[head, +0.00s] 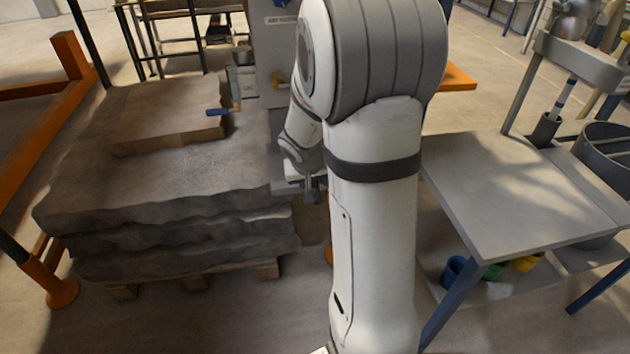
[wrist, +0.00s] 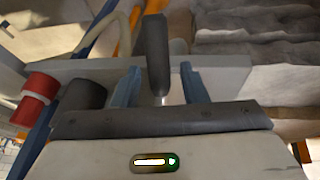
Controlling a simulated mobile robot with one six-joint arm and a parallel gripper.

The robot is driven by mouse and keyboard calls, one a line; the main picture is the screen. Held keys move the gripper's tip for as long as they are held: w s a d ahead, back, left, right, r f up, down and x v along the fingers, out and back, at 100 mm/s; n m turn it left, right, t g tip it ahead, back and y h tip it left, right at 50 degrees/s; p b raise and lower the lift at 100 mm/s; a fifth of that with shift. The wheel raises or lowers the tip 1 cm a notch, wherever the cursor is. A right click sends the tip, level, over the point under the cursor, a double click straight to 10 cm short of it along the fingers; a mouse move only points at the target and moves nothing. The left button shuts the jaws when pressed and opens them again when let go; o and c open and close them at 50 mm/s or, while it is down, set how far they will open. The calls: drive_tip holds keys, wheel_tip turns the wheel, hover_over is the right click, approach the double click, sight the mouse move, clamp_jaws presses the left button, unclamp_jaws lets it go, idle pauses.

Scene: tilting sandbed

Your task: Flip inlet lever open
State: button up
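In the wrist view, a dark grey upright handle (wrist: 156,50), which looks like the lever, stands between the two blue fingers of my gripper (wrist: 160,88). The fingers are apart, with a gap visible on each side of the handle. I cannot tell how near it is in depth. The handle's lower end is near a pale grey beam (wrist: 235,76). In the head view, my gripper (head: 313,190) is small and dark beside the stone stack, partly hidden by my arm. A short blue handle (head: 218,112) shows at the slab's right edge; I cannot tell what it belongs to.
A stack of rough grey slabs (head: 170,190) stands on a pallet at the left. A grey cabinet (head: 277,60) rises behind my arm. A grey table (head: 520,190) is at the right. A red cylinder (wrist: 40,87) and a dark cylinder (wrist: 84,95) sit left of my fingers.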

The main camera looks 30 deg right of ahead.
drive_tip(key=shift+c, duration=0.2)
clamp_jaws()
